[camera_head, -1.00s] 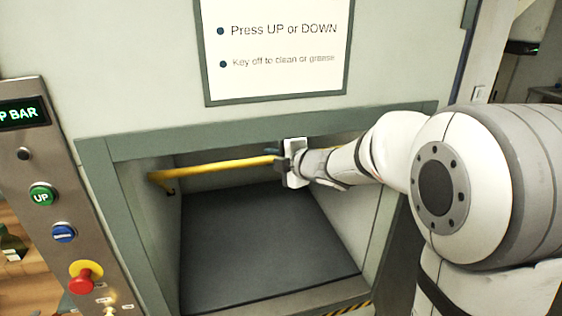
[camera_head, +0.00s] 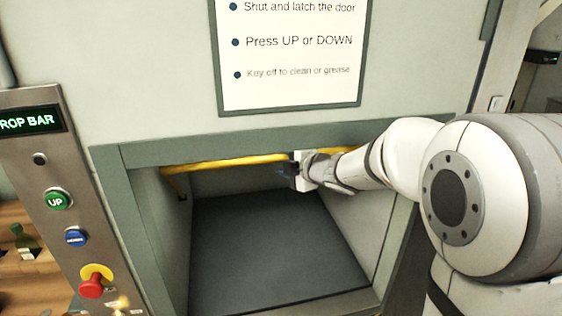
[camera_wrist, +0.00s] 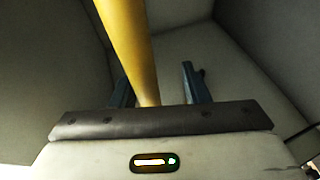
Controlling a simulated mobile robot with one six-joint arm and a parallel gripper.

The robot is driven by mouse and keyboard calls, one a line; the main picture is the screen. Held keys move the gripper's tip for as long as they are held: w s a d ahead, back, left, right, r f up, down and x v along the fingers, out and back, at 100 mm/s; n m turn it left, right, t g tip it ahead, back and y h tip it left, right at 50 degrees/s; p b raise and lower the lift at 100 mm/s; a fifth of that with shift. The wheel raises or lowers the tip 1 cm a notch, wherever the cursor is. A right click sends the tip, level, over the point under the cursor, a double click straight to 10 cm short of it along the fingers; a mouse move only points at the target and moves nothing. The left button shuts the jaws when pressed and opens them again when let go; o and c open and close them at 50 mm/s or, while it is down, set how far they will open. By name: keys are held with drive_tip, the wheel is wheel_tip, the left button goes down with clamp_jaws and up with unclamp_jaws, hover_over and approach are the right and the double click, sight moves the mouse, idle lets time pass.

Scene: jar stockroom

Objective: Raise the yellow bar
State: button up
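The yellow bar (camera_head: 225,163) runs across the upper part of the chamber opening, close under its grey-green top edge. My gripper (camera_head: 290,172) is at the bar near its middle, and the bar also shows to its right. In the wrist view the yellow bar (camera_wrist: 130,45) passes down between the two blue fingers of my gripper (camera_wrist: 160,88). The fingers are apart. The bar lies nearer the left finger, with a visible gap to the right one. The bar's lower end in that view is hidden behind the dark gripper edge.
A control panel at left has a display reading "ROP BAR" (camera_head: 28,121), a green UP button (camera_head: 57,199), a blue button (camera_head: 76,237) and a red knob (camera_head: 94,283). The dark chamber floor (camera_head: 270,245) is clear. An instruction sign (camera_head: 290,55) hangs above.

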drive_tip(key=v, duration=0.7)
drive_tip(key=shift+s+d+r+b, duration=0.15)
drive_tip(key=shift+s+d+b, duration=0.15)
drive_tip(key=shift+b, duration=0.15)
